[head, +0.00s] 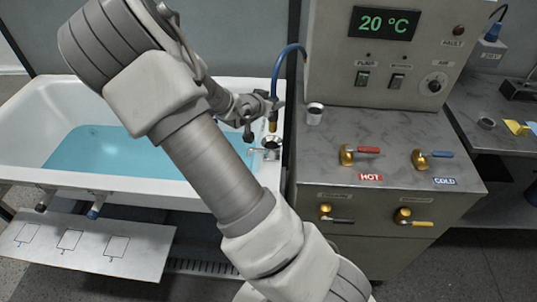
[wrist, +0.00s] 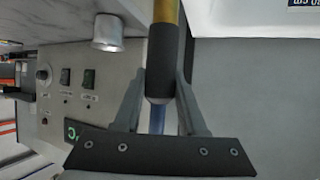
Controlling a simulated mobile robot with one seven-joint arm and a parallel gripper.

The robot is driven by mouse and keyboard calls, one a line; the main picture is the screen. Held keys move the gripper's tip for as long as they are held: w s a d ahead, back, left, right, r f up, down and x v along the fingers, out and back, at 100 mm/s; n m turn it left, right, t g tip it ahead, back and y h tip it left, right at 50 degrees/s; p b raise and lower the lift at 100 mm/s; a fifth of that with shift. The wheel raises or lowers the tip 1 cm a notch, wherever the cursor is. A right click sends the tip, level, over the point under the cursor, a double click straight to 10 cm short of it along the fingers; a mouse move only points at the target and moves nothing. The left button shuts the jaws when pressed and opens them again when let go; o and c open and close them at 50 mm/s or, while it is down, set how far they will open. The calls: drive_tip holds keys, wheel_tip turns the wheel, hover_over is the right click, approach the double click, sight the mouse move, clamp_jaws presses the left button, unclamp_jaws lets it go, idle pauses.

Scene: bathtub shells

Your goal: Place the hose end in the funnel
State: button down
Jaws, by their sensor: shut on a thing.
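The blue hose (head: 287,55) arches down to its end, which has a dark sleeve and a brass tip (head: 272,126). My gripper (head: 264,107) is shut on the dark sleeve. In the wrist view, my gripper (wrist: 165,80) has one finger on each side of the sleeve (wrist: 162,62), with the brass tip (wrist: 165,12) past the fingertips. The metal funnel (head: 271,147) is at the tub's right rim. In the head view the brass tip points down just above the funnel's mouth; I cannot tell the exact gap. The funnel is not clear in the wrist view.
The white bathtub (head: 225,190) holds blue water (head: 110,150). A metal cup (head: 314,114) stands on the grey counter to the right, near the hose end. The control panel (head: 385,60) rises behind it. Red and blue lever taps (head: 362,153) are farther right.

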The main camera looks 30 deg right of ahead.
sight(270, 129)
wheel_tip(270, 129, down, 10)
drive_tip(key=b, duration=0.2)
drive_tip(key=shift+a+b, duration=0.1)
drive_tip(key=shift+b, duration=0.2)
drive_tip(key=shift+f, duration=0.1)
drive_tip(key=shift+f, duration=0.15)
drive_tip(key=shift+c, duration=2.3)
unclamp_jaws()
